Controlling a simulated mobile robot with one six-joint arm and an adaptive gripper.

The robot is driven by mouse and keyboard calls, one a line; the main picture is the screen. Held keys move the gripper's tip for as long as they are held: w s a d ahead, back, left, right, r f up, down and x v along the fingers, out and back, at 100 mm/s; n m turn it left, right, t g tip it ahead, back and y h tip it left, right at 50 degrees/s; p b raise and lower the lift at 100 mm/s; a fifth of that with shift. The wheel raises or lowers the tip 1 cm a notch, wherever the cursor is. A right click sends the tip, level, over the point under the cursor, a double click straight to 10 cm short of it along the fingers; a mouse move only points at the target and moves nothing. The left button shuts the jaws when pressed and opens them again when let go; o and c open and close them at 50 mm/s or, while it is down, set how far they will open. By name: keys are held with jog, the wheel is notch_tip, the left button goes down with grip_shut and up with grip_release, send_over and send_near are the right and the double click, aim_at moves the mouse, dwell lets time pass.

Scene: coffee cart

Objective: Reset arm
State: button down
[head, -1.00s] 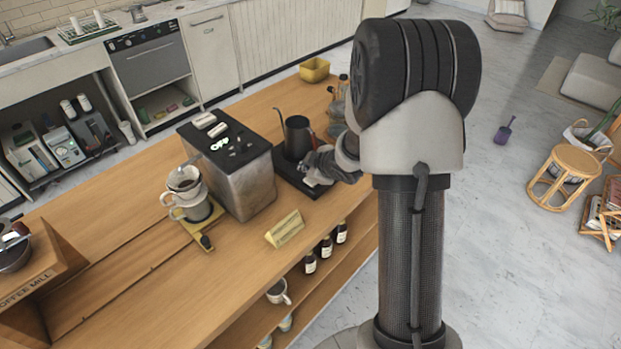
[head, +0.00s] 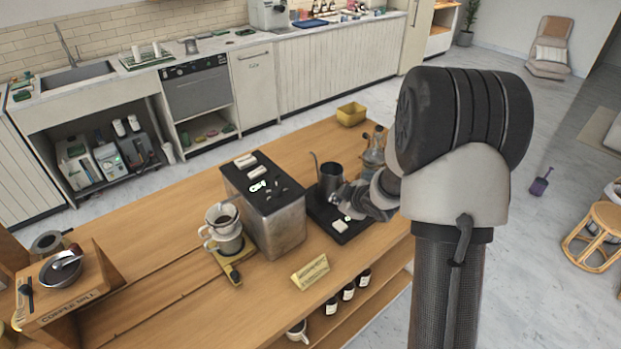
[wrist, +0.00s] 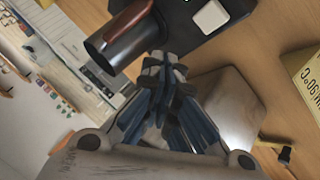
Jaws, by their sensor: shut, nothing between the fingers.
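My gripper (head: 350,200) is shut and empty. Its fingertips meet in the middle of the wrist view (wrist: 165,65). It hovers over the wooden cart counter, close to the right of the dark metal kettle (head: 331,181), above or beside the black scale base (head: 338,226). In the wrist view the kettle (wrist: 125,45) lies just beyond the fingers, with its reddish-brown handle towards the top. I cannot tell whether the gripper touches it. My arm hides part of the counter's right side.
A metal box machine (head: 275,222) stands left of the kettle. A pour-over dripper set (head: 222,228), a small yellow sign (head: 311,272) and a coffee mill stand (head: 70,285) are further along. Glass bottles (head: 373,152) and a yellow container (head: 351,114) stand behind.

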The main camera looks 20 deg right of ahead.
jog(key=s+a+r+m+g+h, duration=0.1)
jog(key=s+a+r+m+h, duration=0.15)
jog(key=s+r, duration=0.45)
jog(key=s+a+r+m+g+h, duration=0.1)
jog(key=s+a+r+m, duration=0.15)
jog(key=s+r, duration=0.45)
jog(key=s+a+r+m+g+y, duration=0.1)
jog(key=s+a, duration=0.4)
jog(key=s, duration=0.5)
jog(key=s+a+r+m+g+y, duration=0.1)
jog(key=s+a+r+m+y, duration=0.1)
jog(key=s+a, duration=0.3)
jog(key=s+r+m, duration=0.1)
jog(key=s, duration=0.3)
jog(key=shift+s+a+r+g, duration=0.3)
jog(key=shift+s+a, duration=0.1)
